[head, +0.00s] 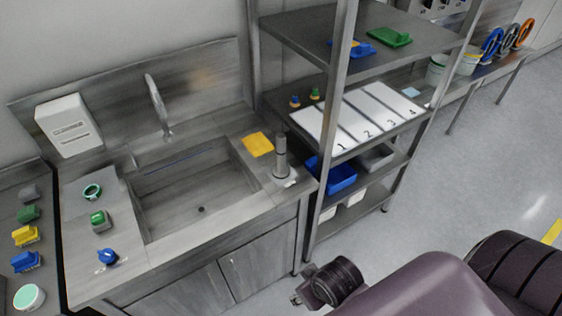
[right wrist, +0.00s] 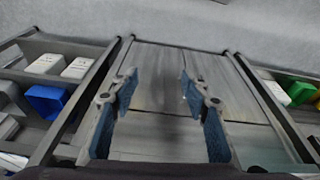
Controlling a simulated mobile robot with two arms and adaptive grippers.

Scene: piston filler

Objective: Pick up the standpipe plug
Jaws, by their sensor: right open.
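The standpipe plug, a grey upright cylinder (head: 281,158), stands on the steel ledge right of the sink basin in the head view. A small pale label lies at its foot. My right arm comes in from the lower right of the head view, its dark wrist low in front of the sink cabinet, well apart from the plug. In the right wrist view my right gripper (right wrist: 157,88) is open and empty, with blue-padded fingers spread. The plug does not show in that view. My left gripper is in neither view.
The sink basin (head: 200,190) has a tall faucet (head: 157,105) behind it. A yellow cloth (head: 258,144) lies close behind the plug. A shelf rack post (head: 333,120) rises just right of the plug. Green and blue items sit on the left ledge.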

